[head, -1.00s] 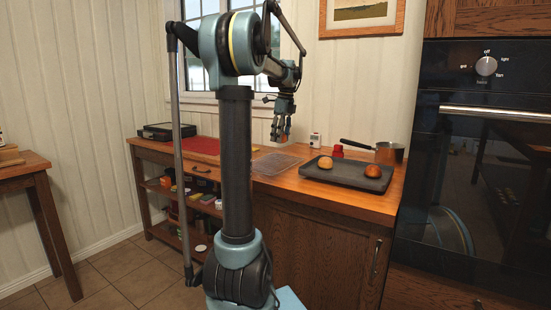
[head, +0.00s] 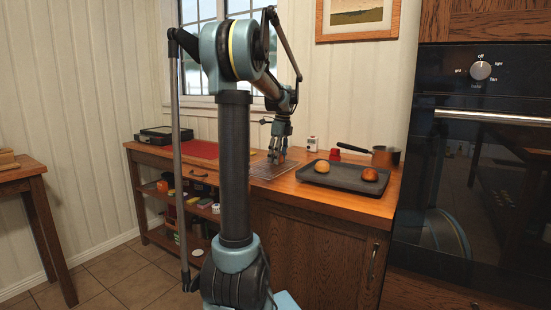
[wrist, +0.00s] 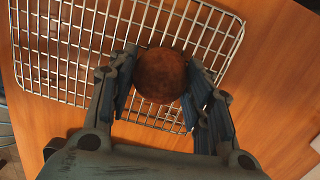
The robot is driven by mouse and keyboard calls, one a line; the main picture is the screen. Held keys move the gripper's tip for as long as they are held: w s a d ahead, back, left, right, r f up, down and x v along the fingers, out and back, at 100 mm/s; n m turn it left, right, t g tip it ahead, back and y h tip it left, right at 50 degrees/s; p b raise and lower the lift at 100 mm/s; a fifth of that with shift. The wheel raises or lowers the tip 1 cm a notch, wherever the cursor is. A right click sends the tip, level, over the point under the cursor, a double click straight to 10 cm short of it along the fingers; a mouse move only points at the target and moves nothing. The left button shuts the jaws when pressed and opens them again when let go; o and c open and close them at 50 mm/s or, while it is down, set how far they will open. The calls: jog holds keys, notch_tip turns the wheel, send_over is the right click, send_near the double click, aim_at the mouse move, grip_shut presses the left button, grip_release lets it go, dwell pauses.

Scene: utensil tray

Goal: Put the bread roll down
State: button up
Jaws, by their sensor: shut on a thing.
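A round brown bread roll (wrist: 161,75) sits between the two fingers of my gripper (wrist: 163,90), which is shut on it in the wrist view. The wire cooling rack (wrist: 65,50) lies under the roll. In the head view my gripper (head: 277,158) points down, low over the rack (head: 262,172). The roll is hard to make out there among the fingers. I cannot tell whether its underside touches the wires.
A dark baking tray (head: 345,180) to the right of the rack holds a pale roll (head: 322,166) and a darker roll (head: 370,175). Behind it are a saucepan (head: 385,157), a red item (head: 335,154) and a small white box (head: 312,144). A red mat (head: 200,149) lies at left.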

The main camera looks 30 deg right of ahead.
jog(key=shift+f, duration=0.15)
jog(key=o, duration=0.8)
jog(key=shift+c, duration=0.2)
notch_tip(320, 180, up, 12)
jog(key=d, duration=0.1)
jog(key=shift+s, duration=0.4)
jog(key=s+a+f+n, duration=0.3)
jog(key=a+n, duration=0.1)
jog(key=a, duration=0.3)
jog(key=s+a+f+n, duration=0.3)
jog(key=a+n, duration=0.2)
jog(key=a, duration=0.3)
jog(key=s+a+f+n, duration=0.3)
jog(key=a+n, duration=0.1)
jog(key=a, duration=0.3)
jog(key=s+a+f+n, duration=0.6)
jog(key=s+f+n, duration=0.2)
jog(key=f, duration=0.3)
jog(key=s+a+f+n+t+h, duration=0.1)
jog(key=s+a+f+n, duration=0.6)
jog(key=f, duration=0.4)
jog(key=s+n, duration=0.1)
jog(key=s, duration=0.1)
jog(key=shift+s+a+f, duration=0.25)
jog(key=shift+s+a, duration=0.05)
